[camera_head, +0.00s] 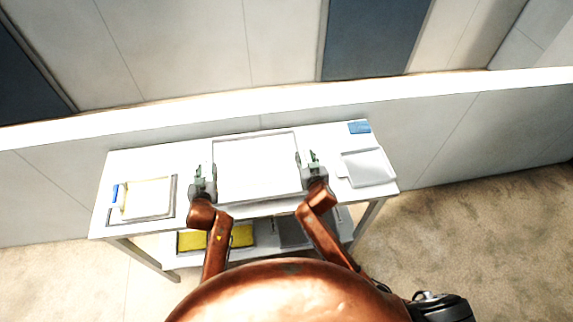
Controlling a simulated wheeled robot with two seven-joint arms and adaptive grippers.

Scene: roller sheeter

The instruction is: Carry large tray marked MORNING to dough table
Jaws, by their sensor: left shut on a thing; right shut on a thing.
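A large white tray (256,168) with a thin grey rim is in the middle of the white table (130,161). My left gripper (203,176) is shut on the tray's left edge. My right gripper (308,163) is shut on its right edge. The tray looks level; I cannot tell whether it touches the tabletop. No MORNING mark is readable on it, and its near edge lies between my two arms.
A dark-framed tray (172,196) with a pale sheet and a blue piece is at the table's left. A smaller white tray (367,167) is at the right, near a blue block (359,127). Yellow items (243,236) lie on the lower shelf. A wall stands behind.

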